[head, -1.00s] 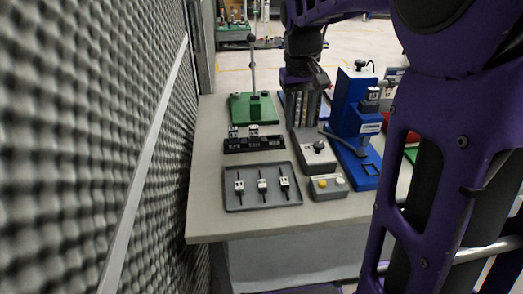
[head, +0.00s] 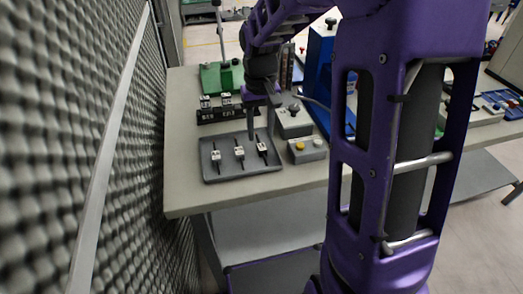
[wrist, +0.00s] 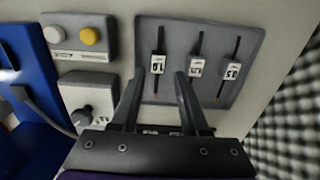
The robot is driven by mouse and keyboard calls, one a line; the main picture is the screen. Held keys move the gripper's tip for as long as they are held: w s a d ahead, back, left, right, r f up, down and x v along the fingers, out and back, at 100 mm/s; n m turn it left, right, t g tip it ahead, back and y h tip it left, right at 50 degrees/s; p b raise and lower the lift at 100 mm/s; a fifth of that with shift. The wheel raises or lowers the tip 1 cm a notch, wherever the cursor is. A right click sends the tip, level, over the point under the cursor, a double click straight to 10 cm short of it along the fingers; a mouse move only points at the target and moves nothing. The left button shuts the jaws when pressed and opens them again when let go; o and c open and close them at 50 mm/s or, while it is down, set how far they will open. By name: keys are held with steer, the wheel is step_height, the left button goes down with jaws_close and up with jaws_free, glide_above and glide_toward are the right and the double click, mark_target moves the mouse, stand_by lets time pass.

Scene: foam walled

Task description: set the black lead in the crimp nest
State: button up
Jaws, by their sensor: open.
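Three leads lie side by side in a shallow grey tray (head: 214,174): a left one (head: 215,156), a middle one (head: 239,152) and a right one (head: 262,148). Each has a white tagged block on a thin dark wire; I cannot tell which is the black one. My gripper (wrist: 158,82) is open and empty. It points down over the tray's edge, its fingers near a lead (wrist: 158,64) in the wrist view, apart from it as far as shows. A blue press (head: 318,58) stands behind, partly hidden by my arm; I cannot make out the crimp nest.
A button box (head: 307,150) and a grey knob box (head: 293,122) stand right of the tray. A black rack (head: 228,114) and a green fixture (head: 212,78) stand behind it. A grey foam wall (head: 70,130) runs along the left. The bench's front left is clear.

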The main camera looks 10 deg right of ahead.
mark_target(262, 146)
step_height(262, 146, down, 5)
steer(key=shift+w+d+f+b, duration=0.1)
steer(key=shift+d+b, duration=0.05)
steer(key=shift+b, duration=0.4)
steer(key=shift+c, duration=0.2)
jaws_close()
